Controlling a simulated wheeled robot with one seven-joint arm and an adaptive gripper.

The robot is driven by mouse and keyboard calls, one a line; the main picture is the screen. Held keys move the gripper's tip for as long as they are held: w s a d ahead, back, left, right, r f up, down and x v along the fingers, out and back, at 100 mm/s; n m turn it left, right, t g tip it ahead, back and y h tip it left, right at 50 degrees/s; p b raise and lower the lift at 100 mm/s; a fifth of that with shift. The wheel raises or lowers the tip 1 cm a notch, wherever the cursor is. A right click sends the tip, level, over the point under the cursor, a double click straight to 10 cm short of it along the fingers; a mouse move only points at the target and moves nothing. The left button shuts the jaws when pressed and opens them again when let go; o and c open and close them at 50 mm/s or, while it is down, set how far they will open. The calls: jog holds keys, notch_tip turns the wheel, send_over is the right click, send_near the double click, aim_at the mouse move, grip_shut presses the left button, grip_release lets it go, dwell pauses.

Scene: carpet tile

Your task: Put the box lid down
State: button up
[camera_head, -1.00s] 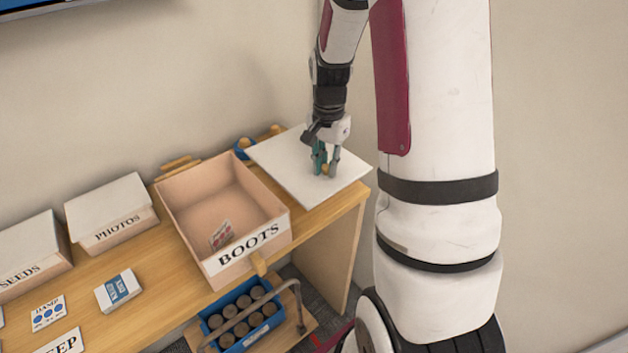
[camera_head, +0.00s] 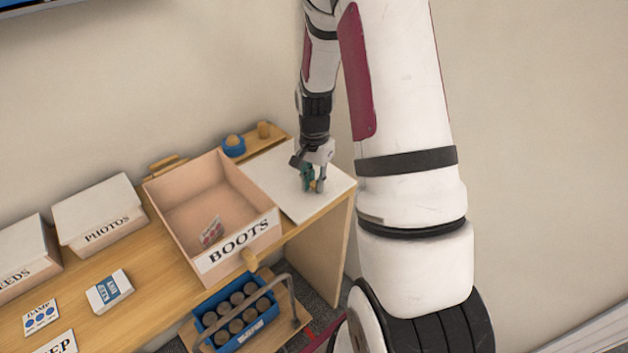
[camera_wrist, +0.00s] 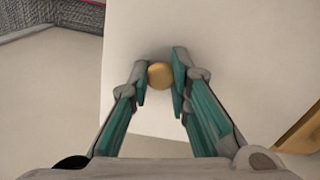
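The box lid (camera_head: 276,177) is a flat white panel with a small round wooden knob (camera_wrist: 160,75). It lies level at the right end of the wooden table, beside the open BOOTS box, on or just above the tabletop. I cannot see whether it touches the wood. My gripper (camera_head: 314,187) points down at the lid, with its teal-padded fingers on either side of the knob. The BOOTS box (camera_head: 238,240) is pinkish, has no lid on, and holds a small card.
White-lidded PHOTOS (camera_head: 108,232) and SEEDS boxes are at left. A blue crate of brown pots (camera_head: 240,320) sits low in front, near the table's edge.

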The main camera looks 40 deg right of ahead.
jog(key=o, duration=0.5)
jog(key=shift+c, duration=0.2)
jog(key=shift+r, duration=0.1)
notch_tip(320, 180, up, 12)
jog(key=s+a+r+n+t, duration=0.1)
jog(key=s+a+r+n, duration=0.2)
jog(key=a+r, duration=0.3)
jog(key=s+a+r+n+t, duration=0.2)
jog(key=a+r+n, duration=0.2)
jog(key=a+r, duration=0.2)
jog(key=s+a+r+n+t, duration=0.2)
jog(key=s+a+r+n, duration=0.3)
jog(key=s, duration=0.7)
jog(key=shift+a+n+b, duration=0.3)
jog(key=shift+a+n, duration=1)
jog(key=shift+a, duration=0.35)
